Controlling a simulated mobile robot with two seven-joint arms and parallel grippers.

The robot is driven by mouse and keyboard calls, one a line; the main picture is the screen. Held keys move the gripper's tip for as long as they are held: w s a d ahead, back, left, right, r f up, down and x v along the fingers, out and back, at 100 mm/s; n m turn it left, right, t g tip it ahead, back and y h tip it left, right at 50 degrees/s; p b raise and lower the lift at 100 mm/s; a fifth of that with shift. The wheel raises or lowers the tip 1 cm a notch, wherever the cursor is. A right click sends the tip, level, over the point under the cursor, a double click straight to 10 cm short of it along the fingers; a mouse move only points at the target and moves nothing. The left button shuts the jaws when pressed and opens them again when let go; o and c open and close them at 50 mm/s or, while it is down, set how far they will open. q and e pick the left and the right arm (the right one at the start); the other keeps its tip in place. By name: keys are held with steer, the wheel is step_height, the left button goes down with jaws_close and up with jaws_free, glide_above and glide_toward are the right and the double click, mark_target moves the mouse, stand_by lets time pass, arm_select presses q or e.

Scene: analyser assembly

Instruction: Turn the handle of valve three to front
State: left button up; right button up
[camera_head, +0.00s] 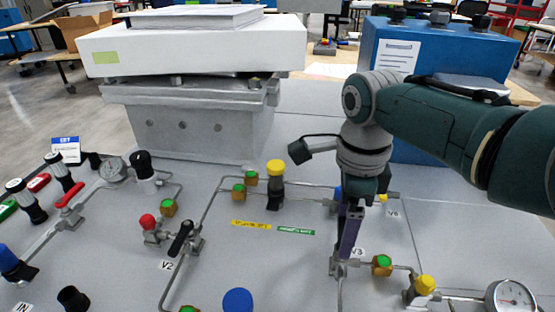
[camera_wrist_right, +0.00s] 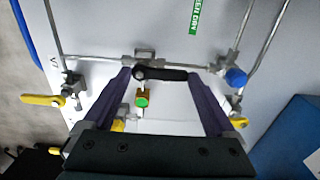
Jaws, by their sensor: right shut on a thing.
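The handle of valve three is a black lever (camera_wrist_right: 168,75) in the right wrist view, lying crosswise between the two purple fingers. My right gripper (camera_wrist_right: 162,76) is shut on it, with one finger by each end of the lever. In the head view my right gripper (camera_head: 346,252) points down onto the metal valve body beside the V3 label (camera_head: 358,251). The fingers hide the handle there. My left gripper is not in view.
Valve V2 (camera_head: 182,238) with its black lever stands left on the grey panel. A blue box (camera_head: 440,55) stands behind.

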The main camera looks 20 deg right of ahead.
steer(key=c, duration=0.4)
steer(key=shift+o, duration=0.2)
